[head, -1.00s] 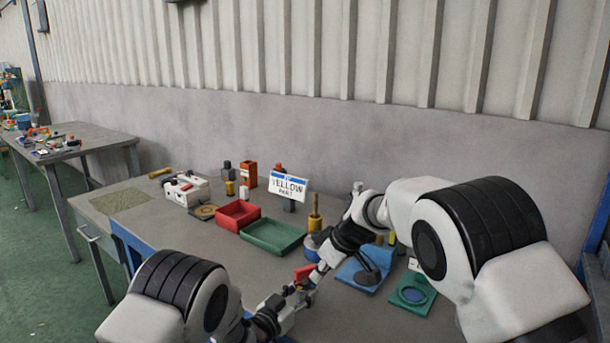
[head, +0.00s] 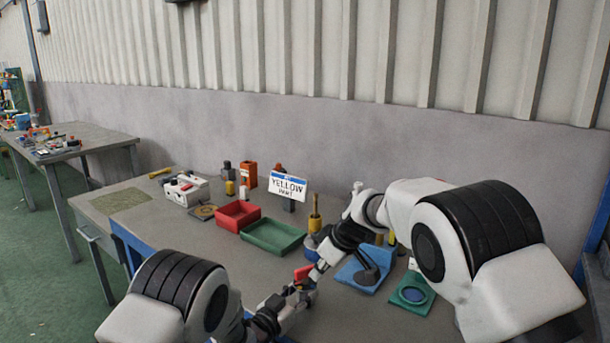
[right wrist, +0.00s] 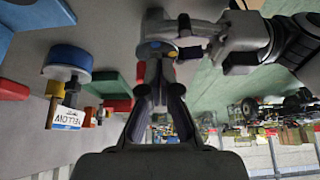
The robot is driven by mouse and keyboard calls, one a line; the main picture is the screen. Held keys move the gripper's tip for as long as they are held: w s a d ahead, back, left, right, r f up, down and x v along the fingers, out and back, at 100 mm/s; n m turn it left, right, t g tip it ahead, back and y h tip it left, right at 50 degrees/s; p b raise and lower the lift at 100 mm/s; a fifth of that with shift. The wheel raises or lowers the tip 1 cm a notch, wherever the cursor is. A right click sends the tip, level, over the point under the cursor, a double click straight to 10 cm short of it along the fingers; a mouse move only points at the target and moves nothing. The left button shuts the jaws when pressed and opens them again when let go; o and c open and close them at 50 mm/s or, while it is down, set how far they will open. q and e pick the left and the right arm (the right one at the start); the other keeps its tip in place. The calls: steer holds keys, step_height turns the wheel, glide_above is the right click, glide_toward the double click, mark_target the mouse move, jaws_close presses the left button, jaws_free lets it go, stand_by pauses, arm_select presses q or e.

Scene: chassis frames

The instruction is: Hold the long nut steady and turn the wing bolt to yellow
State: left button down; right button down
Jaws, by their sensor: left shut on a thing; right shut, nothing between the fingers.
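In the head view a small red part (head: 303,272), apparently the wing bolt, shows between my two grippers. My left gripper (head: 293,300) is shut on the long nut, which its fingers mostly hide. In the right wrist view a grey round piece (right wrist: 157,49) with blue and yellow marks sits at my left gripper (right wrist: 195,50); I cannot tell which mark the bolt points to. My right gripper (right wrist: 160,76) is shut and empty, its fingertips close to that piece; I cannot tell whether they touch.
Behind the grippers stand a red tray (head: 238,226) and a green tray (head: 253,247). A blue stand (head: 350,276) and a teal plate with a round recess (head: 404,306) lie to the right. A white block (head: 186,191) is farther back. The bench's left part is mostly clear.

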steer(key=shift+w+d, duration=0.2)
steer(key=shift+w+d, duration=0.15)
steer(key=shift+w, duration=0.1)
steer(key=shift+w, duration=0.1)
steer(key=shift+d, duration=0.1)
